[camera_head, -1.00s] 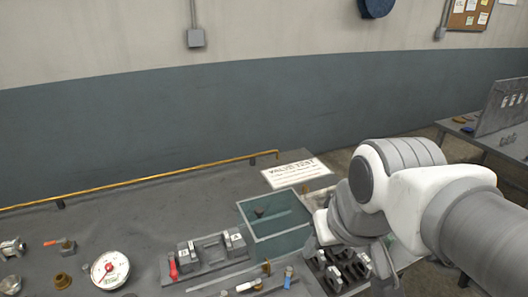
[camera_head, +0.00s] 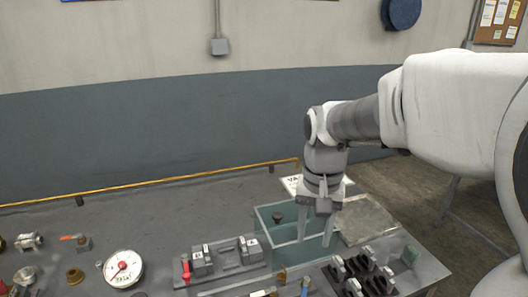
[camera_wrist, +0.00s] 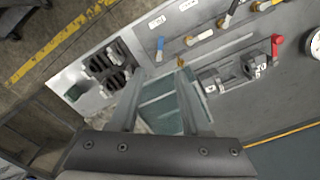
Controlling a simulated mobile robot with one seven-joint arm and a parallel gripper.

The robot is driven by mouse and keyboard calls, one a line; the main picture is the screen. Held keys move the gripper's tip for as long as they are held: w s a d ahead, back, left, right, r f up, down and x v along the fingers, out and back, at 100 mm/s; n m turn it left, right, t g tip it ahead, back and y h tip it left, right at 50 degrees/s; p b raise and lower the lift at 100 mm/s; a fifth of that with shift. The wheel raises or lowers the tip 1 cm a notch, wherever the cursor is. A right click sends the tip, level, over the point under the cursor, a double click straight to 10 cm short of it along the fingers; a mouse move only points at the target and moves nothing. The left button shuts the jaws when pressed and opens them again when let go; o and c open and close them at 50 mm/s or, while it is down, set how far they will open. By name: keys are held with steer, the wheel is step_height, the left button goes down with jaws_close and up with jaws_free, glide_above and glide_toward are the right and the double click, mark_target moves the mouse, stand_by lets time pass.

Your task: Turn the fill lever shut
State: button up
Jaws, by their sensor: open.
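Several small levers stand in a row on the panel; the wrist view shows a blue-handled lever (camera_wrist: 160,47), a pale lever with a brass end (camera_wrist: 200,38) and a dark-handled one (camera_wrist: 230,16). Their white labels are too small to read, so I cannot tell which is the fill lever. In the head view, the blue lever (camera_head: 305,287) is near the lower edge. A red lever (camera_head: 186,269) stands at the left end of a grey block fixture. My gripper (camera_head: 315,236) points down, open and empty, over the teal bin (camera_head: 268,249), apart from the levers.
A pressure gauge (camera_head: 123,268) and brass fittings (camera_head: 75,276) lie on the left of the bench. A holder with dark slots (camera_head: 365,276) stands right of the bin. A brass rail (camera_head: 150,184) runs along the back edge.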

mark_target(304, 292)
steer(key=f+b, duration=0.1)
steer(key=f, duration=0.5)
steer(key=f+b, duration=0.1)
steer(key=f, duration=0.5)
steer(key=f+b, duration=0.1)
steer(key=f, duration=0.5)
steer(key=shift+w, duration=0.3)
jaws_close()
